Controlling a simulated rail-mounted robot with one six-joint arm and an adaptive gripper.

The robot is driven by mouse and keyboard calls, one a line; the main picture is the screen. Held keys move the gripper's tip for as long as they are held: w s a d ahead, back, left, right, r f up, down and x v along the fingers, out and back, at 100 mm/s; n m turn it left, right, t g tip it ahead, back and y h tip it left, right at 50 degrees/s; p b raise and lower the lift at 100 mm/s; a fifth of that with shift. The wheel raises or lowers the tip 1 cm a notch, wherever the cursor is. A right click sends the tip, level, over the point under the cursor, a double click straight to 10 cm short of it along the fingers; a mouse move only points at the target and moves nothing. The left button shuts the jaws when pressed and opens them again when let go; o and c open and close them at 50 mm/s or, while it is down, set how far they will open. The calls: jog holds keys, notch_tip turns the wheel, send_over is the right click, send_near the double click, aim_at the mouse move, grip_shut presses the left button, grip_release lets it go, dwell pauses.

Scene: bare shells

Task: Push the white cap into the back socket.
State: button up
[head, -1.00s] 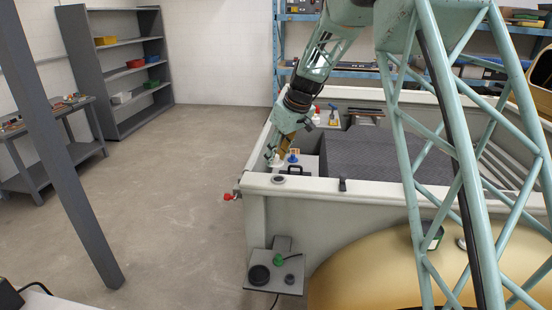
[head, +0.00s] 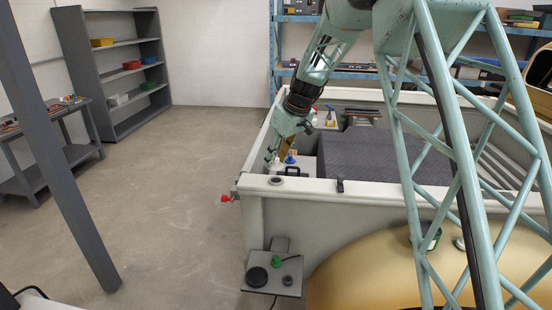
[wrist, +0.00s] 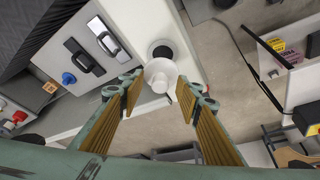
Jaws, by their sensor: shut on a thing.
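My gripper (wrist: 160,92) is shut on the white cap (wrist: 158,70), a pale round disc with a knob between the fingertips in the wrist view. A dark round socket (wrist: 160,48) lies just beyond the cap on the pale rim, partly covered by it in that view. Whether the cap touches the rim I cannot tell. In the head view my gripper (head: 273,158) points down inside the near left corner of the pale tub, and the cap is small there. A dark ringed socket (head: 277,181) shows on the near rim.
A blue knob (wrist: 68,78) and a black handle (wrist: 84,56) stand on a grey panel beside the gripper. A red-tipped fitting (head: 226,199) sticks out of the tub's left side. A bracket (head: 272,289) with black and green parts hangs below. Floor to the left is open.

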aim_at(278, 166)
jog(key=shift+f+b, duration=0.45)
jog(key=shift+f, duration=1.15)
jog(key=shift+f+b, duration=0.9)
jog(key=shift+f, duration=0.15)
jog(key=shift+b, duration=0.65)
dwell(0.6)
jog(key=shift+f+b, duration=0.15)
jog(key=shift+b, duration=0.5)
dwell(1.5)
dwell(0.5)
jog(key=o, duration=0.8)
